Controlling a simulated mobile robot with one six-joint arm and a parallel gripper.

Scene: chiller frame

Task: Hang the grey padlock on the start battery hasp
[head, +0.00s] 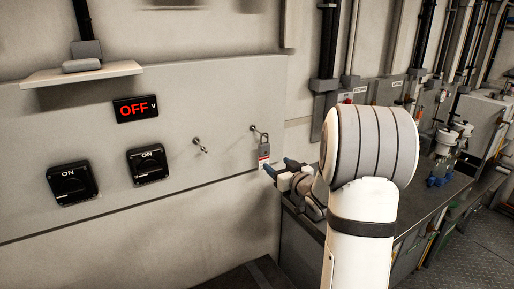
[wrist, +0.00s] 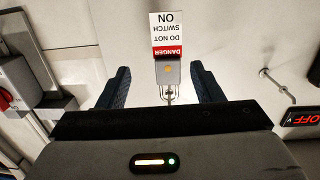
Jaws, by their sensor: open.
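The grey padlock (head: 264,150) hangs by its shackle from the right-hand metal peg (head: 254,129) on the wall panel. It carries a red and white danger tag. In the wrist view the padlock body (wrist: 168,74) shows upside down between the two dark blue fingers. My gripper (head: 280,167) is open, just right of and below the padlock in the head view, with the fingers apart from it. A second metal peg (head: 200,146), left of the padlock, is empty; it also shows in the wrist view (wrist: 276,86). I cannot tell which fitting is the start battery hasp.
Two black rotary switches (head: 147,164) marked ON sit left on the panel. Above them is a display (head: 136,108) reading red OFF, under a small shelf (head: 82,74). A workbench (head: 440,188) with fittings runs along the right. The panel between the pegs is clear.

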